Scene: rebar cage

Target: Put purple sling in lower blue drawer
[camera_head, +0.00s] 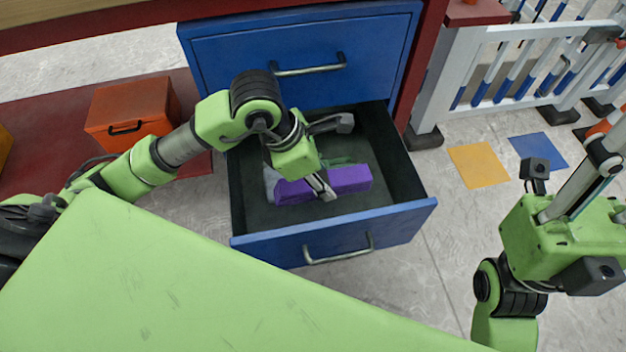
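The lower blue drawer (400,222) is pulled open below a closed upper blue drawer. The purple sling (348,179) lies inside it, near the middle of the drawer floor. My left gripper (326,190) reaches down into the drawer, with its fingertips at the sling. The gripper's body and fingers cover part of the sling, so whether it grips the sling is unclear. My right arm stands at the right, away from the drawer; its fingertips are not visible.
The closed upper blue drawer (225,50) has a metal handle. An orange box (140,95) sits on the red shelf at the left. A white fence (470,65) stands at the back right. Yellow (479,165) and blue (538,150) squares mark the floor.

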